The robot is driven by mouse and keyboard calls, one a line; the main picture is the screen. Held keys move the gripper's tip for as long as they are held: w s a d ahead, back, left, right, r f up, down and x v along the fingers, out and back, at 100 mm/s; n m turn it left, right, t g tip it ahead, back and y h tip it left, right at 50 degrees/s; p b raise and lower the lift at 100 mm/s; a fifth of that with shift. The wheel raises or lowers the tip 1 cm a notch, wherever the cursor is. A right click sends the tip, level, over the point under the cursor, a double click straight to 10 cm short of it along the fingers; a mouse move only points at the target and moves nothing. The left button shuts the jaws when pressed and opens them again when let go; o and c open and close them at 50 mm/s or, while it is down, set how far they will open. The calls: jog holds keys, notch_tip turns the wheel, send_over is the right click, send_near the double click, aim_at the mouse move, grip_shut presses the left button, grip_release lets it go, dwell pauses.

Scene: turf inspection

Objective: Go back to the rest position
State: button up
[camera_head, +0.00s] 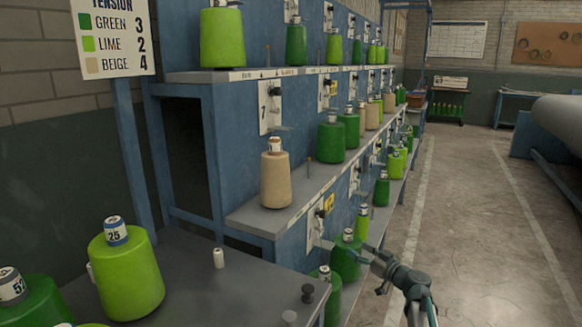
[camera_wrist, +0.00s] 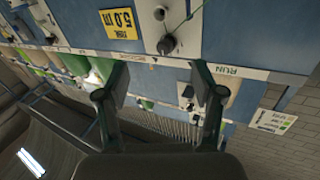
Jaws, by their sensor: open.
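My gripper (camera_head: 372,256) is low at the right of the shelf rack (camera_head: 285,207) in the head view, in front of the lower shelf's green cones. In the wrist view my gripper (camera_wrist: 160,88) shows two dark fingers spread apart with nothing held between them. Beyond the fingers are a blue panel (camera_wrist: 255,30), a dark knob (camera_wrist: 167,45) and a yellow label (camera_wrist: 119,24). A green cone (camera_head: 345,258) stands just left of the gripper in the head view; I cannot tell whether they touch.
A table (camera_head: 185,270) at the front left holds a lime cone (camera_head: 126,275), a small white spool (camera_head: 218,258) and dark green cones. A beige cone (camera_head: 275,178) stands on the middle shelf. The concrete aisle (camera_head: 470,220) at the right is clear. A large grey roll (camera_head: 560,125) lies beyond it.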

jog(key=s+a+f+m+g+h+b, duration=0.1)
jog(key=s+a+f+m+g, duration=0.3)
jog(key=s+f, duration=0.6)
jog(key=s+a+f+n+g+b, duration=0.1)
jog(key=s+a+f+g, duration=0.1)
jog(key=s+f+g, duration=0.65)
jog(key=s+a+f+m+g+h+b, duration=0.1)
jog(key=s+a+f+m+g, duration=0.15)
jog(key=s+f, duration=0.85)
jog(key=s+d+f+g+h+b, duration=0.1)
jog(key=s+f+g+h+b, duration=0.35)
jog(key=s, duration=0.85)
jog(key=s+d+f+g+h+b, duration=0.1)
jog(key=s+f+g, duration=0.5)
jog(key=s, duration=0.7)
jog(key=s+d+f+g+h+b, duration=0.1)
jog(key=s+f+g+h+b, duration=0.15)
jog(key=s+f, duration=0.7)
jog(key=w+r+t+p, duration=0.3)
jog(key=r+t+p, duration=0.3)
jog(key=r+p, duration=1.3)
jog(key=p, duration=1.1)
jog(key=shift+a+r+t+h, duration=0.2)
jog(key=shift+a+t+h, duration=0.05)
jog(key=shift+t+h, duration=0.05)
